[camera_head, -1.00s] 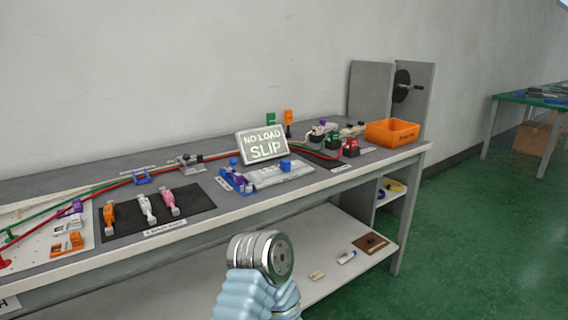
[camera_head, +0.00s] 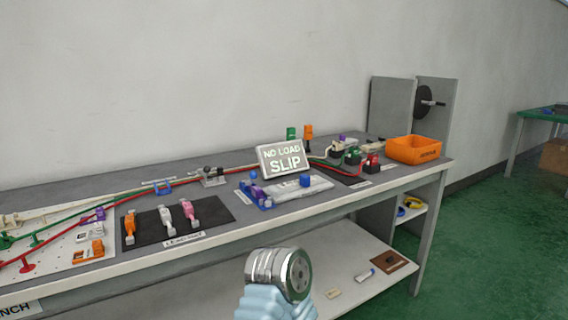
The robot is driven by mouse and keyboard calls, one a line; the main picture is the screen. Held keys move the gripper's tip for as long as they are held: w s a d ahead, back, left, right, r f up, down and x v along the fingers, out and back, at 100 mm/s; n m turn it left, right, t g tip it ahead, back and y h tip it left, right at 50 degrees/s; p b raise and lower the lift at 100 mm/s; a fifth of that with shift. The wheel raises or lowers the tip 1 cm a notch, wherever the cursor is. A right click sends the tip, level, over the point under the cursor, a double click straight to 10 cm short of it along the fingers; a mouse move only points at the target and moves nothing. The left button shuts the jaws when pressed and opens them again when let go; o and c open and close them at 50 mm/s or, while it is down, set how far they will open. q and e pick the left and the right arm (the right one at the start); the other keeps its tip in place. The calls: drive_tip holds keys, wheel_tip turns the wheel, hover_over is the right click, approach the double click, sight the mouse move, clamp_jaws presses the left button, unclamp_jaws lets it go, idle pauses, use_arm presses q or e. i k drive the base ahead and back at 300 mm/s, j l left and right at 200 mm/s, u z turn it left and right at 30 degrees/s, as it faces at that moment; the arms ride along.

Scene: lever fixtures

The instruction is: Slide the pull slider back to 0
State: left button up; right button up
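A pale grey slider fixture with a flat rail (camera_head: 292,191) lies on the bench below the "NO LOAD SLIP" sign. A blue knob (camera_head: 305,180) sits toward the right part of the rail; I take this to be the pull slider, but its scale is too small to read. A blue and purple fixture (camera_head: 254,193) is at its left end. Neither gripper's fingers show. Only a light blue and silver part of my arm shows at the bottom centre, in front of the bench and apart from the slider.
The "NO LOAD SLIP" sign (camera_head: 284,159) stands close behind the rail. A black mat (camera_head: 150,224) with orange, white and pink levers lies to the left. An orange bin (camera_head: 414,150) is at the right end. A lower shelf (camera_head: 310,270) runs beneath the bench top (camera_head: 330,208).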

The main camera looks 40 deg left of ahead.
sight(304, 179)
drive_tip(key=u, duration=1.25)
